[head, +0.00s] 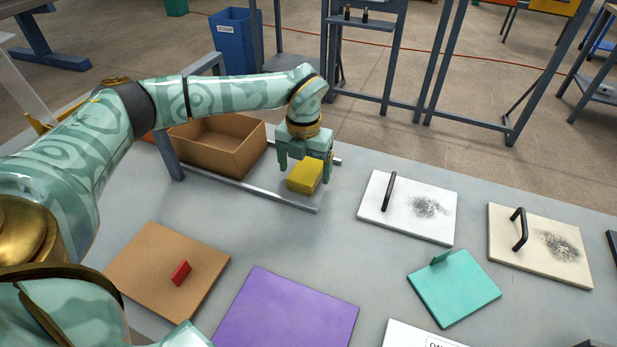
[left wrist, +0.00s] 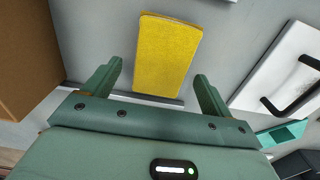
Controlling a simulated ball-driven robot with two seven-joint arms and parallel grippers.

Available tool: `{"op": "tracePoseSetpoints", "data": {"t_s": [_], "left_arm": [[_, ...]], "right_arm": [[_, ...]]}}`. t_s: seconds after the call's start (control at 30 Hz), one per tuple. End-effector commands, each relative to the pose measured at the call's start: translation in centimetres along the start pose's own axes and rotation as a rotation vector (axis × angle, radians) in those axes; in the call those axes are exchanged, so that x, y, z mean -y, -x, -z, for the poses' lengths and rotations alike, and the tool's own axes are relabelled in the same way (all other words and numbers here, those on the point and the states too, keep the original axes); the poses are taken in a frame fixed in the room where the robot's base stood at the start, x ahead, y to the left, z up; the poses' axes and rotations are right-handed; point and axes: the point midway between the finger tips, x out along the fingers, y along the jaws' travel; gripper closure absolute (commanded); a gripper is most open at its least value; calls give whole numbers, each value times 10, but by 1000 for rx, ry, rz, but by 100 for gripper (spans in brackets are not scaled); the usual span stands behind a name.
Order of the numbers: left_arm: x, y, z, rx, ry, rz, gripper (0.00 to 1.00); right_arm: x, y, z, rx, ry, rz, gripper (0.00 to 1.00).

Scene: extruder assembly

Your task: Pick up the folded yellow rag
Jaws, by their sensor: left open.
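The folded yellow rag (head: 304,176) is a small thick block at the metal rail on the grey table, in the upper middle of the head view. My left gripper (head: 304,168) is directly above and behind it, pointing down with its fingers apart. In the left wrist view the rag (left wrist: 167,56) lies ahead of the open fingers (left wrist: 158,88), roughly centred between them, with nothing gripped. I cannot tell how small the gap between fingertips and rag is. My right gripper is not in view.
An open cardboard box (head: 222,147) stands left of the rag. A metal rail (head: 252,190) runs beside it. White (head: 408,207) and cream (head: 541,245) handled panels lie to the right. A brown board (head: 168,270), purple mat (head: 287,310) and teal plate (head: 453,288) lie nearer.

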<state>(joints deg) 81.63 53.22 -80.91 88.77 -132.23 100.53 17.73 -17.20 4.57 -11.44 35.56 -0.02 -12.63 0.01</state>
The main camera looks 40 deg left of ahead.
Motion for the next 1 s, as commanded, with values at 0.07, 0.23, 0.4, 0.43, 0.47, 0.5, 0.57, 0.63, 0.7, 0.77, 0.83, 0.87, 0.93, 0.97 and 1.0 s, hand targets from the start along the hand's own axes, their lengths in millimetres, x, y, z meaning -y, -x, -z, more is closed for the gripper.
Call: {"op": "tracePoseSetpoints", "data": {"t_s": [0.07, 0.23, 0.4, 0.43, 0.47, 0.5, 0.57, 0.63, 0.7, 0.77, 0.83, 0.87, 0.93, 0.97, 1.0], "left_arm": [[0, -19, 1, -6, 1, -2, 15], [0, -20, 0, -1, 1, -1, 15], [0, -20, 0, -1, 1, -1, 38], [0, -20, 0, -1, 1, -1, 46], [0, -20, 0, -1, 1, -1, 54], [0, -20, 0, -1, 1, -1, 64], [0, -20, 0, -1, 1, -1, 64], [0, -20, 0, -1, 1, -1, 64], [0, -20, 0, -1, 1, -1, 64], [0, -19, 0, -1, 1, -1, 64], [0, -17, 0, 0, 1, -1, 64], [0, -15, 0, 0, 1, -1, 64], [0, -9, 0, 1, 1, 0, 64], [0, -5, 0, 2, 1, 0, 64], [0, 1, 0, 3, 1, 0, 64]], "right_arm": [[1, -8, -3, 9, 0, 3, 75], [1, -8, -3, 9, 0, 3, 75], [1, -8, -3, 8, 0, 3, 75], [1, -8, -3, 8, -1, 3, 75], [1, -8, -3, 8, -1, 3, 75], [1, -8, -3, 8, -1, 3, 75], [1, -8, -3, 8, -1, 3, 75], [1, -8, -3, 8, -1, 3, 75], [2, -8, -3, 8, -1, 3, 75], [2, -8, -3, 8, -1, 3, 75], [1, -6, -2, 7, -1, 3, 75], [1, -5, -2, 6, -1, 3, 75], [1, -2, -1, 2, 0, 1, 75], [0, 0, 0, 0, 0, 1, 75], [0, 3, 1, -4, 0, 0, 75]]}}
